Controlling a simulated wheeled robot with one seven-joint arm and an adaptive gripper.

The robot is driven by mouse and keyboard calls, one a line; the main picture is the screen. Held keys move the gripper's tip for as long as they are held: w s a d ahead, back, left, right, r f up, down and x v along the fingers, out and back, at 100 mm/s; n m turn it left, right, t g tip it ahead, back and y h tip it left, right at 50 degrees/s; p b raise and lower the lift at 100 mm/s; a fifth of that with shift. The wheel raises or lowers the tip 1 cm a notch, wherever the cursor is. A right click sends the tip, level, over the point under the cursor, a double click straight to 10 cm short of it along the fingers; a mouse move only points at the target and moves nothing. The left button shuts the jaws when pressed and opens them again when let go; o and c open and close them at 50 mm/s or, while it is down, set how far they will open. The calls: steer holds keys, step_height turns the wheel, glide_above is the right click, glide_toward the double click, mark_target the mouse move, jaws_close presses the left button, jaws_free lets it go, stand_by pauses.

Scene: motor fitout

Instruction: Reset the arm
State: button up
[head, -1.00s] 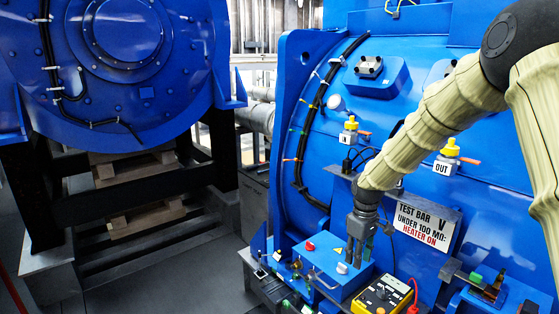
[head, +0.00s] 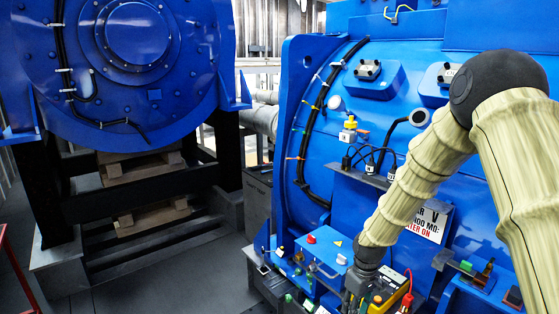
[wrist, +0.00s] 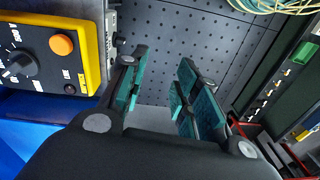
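My arm reaches down from the upper right in the head view, in a cream ribbed sleeve. My gripper (head: 355,298) is low in front of the blue box (head: 322,254), beside the yellow tester (head: 388,303). In the wrist view my gripper (wrist: 163,95) has its two teal-padded fingers apart with nothing between them. Perforated floor shows beyond the fingers. The yellow-framed tester (wrist: 62,50), with its dial and orange button, is close at the left of that view.
The large blue motor housing (head: 300,110) stands behind my arm. A sign (head: 432,221) on it is partly hidden by my sleeve. A small green-buttoned bracket (head: 466,266) sits at right. Yellowish cables (wrist: 270,5) and a dark panel (wrist: 290,85) are right in the wrist view. Floor (head: 190,275) is clear at left.

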steer(key=s+a+f+m, duration=0.1)
steer(key=s+f+m, duration=0.1)
steer(key=s+f, duration=0.85)
steer(key=s+f+m, duration=0.1)
steer(key=s+f, duration=0.3)
steer(key=s, duration=0.6)
steer(key=s+d+f+m, duration=0.1)
steer(key=s+f, duration=0.3)
steer(key=s, duration=0.6)
steer(key=s+f+m+b, duration=0.1)
steer(key=s+f, duration=0.4)
steer(key=s, duration=0.5)
steer(key=shift+d+m+h, duration=0.25)
steer(key=shift+m+h, duration=0.05)
steer(key=shift+m, duration=0.6)
